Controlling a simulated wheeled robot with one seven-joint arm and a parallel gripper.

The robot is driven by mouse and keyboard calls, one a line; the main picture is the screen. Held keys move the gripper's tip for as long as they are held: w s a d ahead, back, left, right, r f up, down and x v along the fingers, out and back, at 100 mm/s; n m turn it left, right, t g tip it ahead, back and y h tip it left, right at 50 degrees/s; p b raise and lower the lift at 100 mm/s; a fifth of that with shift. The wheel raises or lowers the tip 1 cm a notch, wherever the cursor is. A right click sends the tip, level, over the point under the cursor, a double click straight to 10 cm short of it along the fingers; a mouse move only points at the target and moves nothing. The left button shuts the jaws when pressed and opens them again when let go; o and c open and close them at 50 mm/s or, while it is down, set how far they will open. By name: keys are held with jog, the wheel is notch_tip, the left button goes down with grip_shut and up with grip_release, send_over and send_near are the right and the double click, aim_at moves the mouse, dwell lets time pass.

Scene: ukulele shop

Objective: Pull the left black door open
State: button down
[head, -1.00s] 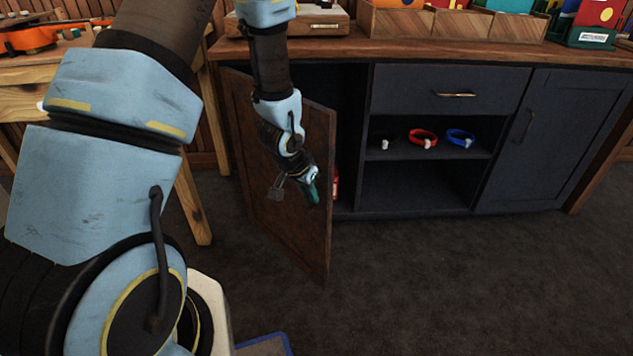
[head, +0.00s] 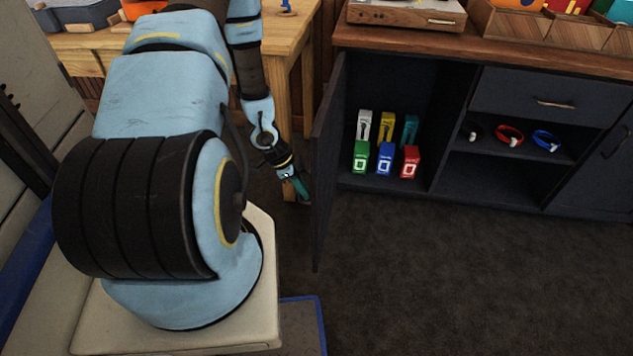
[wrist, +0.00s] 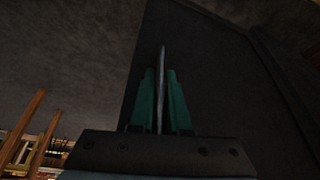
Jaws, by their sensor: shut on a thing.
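The left black door (head: 328,150) of the dark cabinet stands swung wide open, hinged at the cabinet's left side and seen nearly edge-on in the head view. My gripper (head: 302,190) is at its outer face, on the left, low and close to the free edge. In the wrist view, the teal fingers of my gripper (wrist: 161,100) are closed around a thin metal bar, the door handle (wrist: 161,65). The dark door face (wrist: 215,75) fills much of that view. The handle is hidden in the head view.
Several small coloured boxes (head: 385,158) stand inside the opened compartment. To the right are a drawer (head: 545,90) and a shelf with coloured bands (head: 510,135). A wooden table (head: 280,35) stands left of the door. The carpet (head: 440,270) in front is clear.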

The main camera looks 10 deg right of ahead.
jog(key=shift+w+a+p, duration=0.15)
jog(key=shift+a, duration=0.4)
jog(key=shift+w+a+p, duration=0.15)
jog(key=shift+a, duration=0.4)
jog(key=shift+f, duration=0.1)
jog(key=c, duration=0.9)
grip_release()
jog(key=shift+w, duration=0.1)
jog(key=p+v, duration=0.2)
jog(key=v, duration=0.9)
jog(key=shift+d, duration=0.15)
